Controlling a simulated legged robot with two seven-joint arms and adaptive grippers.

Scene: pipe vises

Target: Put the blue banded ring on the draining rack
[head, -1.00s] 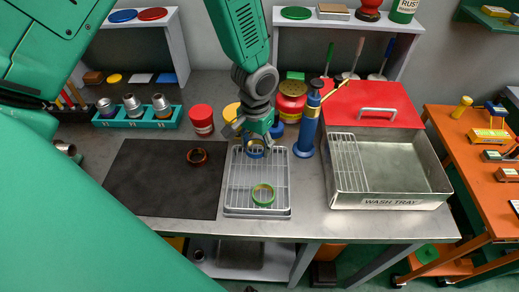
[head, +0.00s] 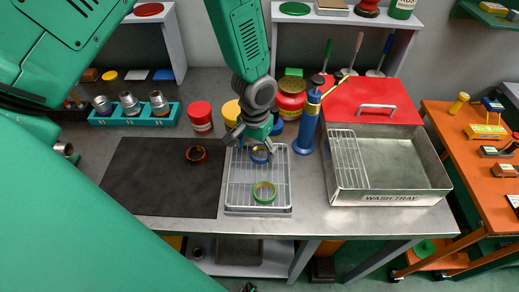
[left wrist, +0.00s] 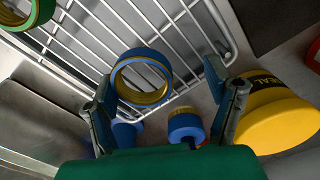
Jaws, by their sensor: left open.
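The blue banded ring (head: 260,156), blue with a yellow inside, is at the back part of the wire draining rack (head: 233,191). In the left wrist view, the ring (left wrist: 142,76) appears over the rack's wires (left wrist: 100,28), near the rack's edge. My left gripper (head: 253,148) is above the back of the rack, pointing down. In the left wrist view its fingers (left wrist: 160,88) are spread, with the ring between their tips and nearer the left finger; a gap shows on the right. My right gripper is not in view.
A green and yellow ring (head: 264,192) lies on the front of the rack. A blue pump (head: 308,125) stands close behind right, beside the wash tray (head: 400,185). Red and yellow containers stand behind.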

